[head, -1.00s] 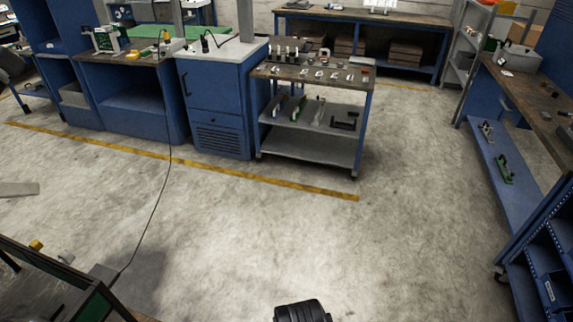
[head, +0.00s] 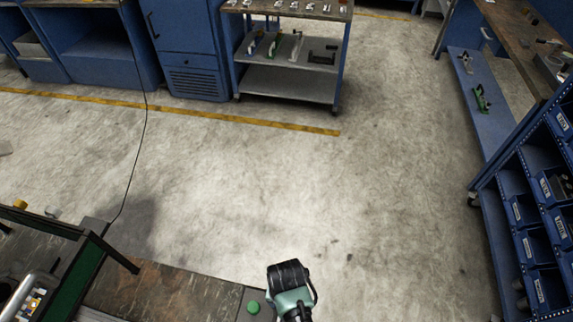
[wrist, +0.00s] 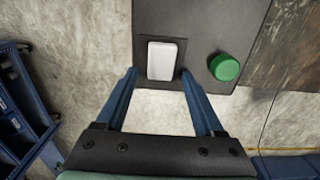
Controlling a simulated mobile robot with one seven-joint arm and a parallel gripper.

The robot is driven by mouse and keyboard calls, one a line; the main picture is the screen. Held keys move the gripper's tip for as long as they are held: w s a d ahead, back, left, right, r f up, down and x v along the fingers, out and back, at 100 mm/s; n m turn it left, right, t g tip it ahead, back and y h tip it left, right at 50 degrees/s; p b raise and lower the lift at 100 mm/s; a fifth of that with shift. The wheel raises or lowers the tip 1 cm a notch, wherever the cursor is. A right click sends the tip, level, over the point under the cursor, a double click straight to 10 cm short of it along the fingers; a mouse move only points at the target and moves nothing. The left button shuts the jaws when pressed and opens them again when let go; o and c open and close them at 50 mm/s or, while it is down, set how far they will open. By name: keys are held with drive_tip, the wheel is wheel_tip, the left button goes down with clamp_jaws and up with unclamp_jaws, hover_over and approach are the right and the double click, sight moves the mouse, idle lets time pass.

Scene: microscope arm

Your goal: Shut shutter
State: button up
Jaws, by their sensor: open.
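In the wrist view, a dark panel (wrist: 205,20) carries a white rectangular piece (wrist: 162,60) and a round green button (wrist: 224,67). I cannot tell for sure whether the white piece is the shutter's control; no shutter can be made out. My gripper (wrist: 158,76) is open, its two blue fingers on either side of the white piece's lower part, with nothing held. I cannot tell whether they touch it. In the head view, the green button (head: 253,307) shows at the bench edge beside my arm, which hides the white piece; no fingertips show there.
A dark-topped bench (head: 165,292) with a green-edged frame (head: 82,282) lies at the lower left. A blue bin rack (head: 530,230) stands at the right, and a trolley (head: 290,84) at the back. The floor between is clear, except for a thin cable (head: 140,150).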

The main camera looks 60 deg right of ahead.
drive_tip(key=shift+c, duration=0.3)
clamp_jaws()
drive_tip(key=shift+s+a+r+t+h+p, duration=0.15)
drive_tip(key=shift+a+t+h+p, duration=0.25)
drive_tip(key=shift+h, duration=0.2)
drive_tip(key=h, duration=0.2)
drive_tip(key=shift+s+a+t+h+b, duration=0.1)
drive_tip(key=shift+a+t+h+b, duration=0.05)
drive_tip(key=shift+t+h+b, duration=0.15)
drive_tip(key=shift+o, duration=0.3)
unclamp_jaws()
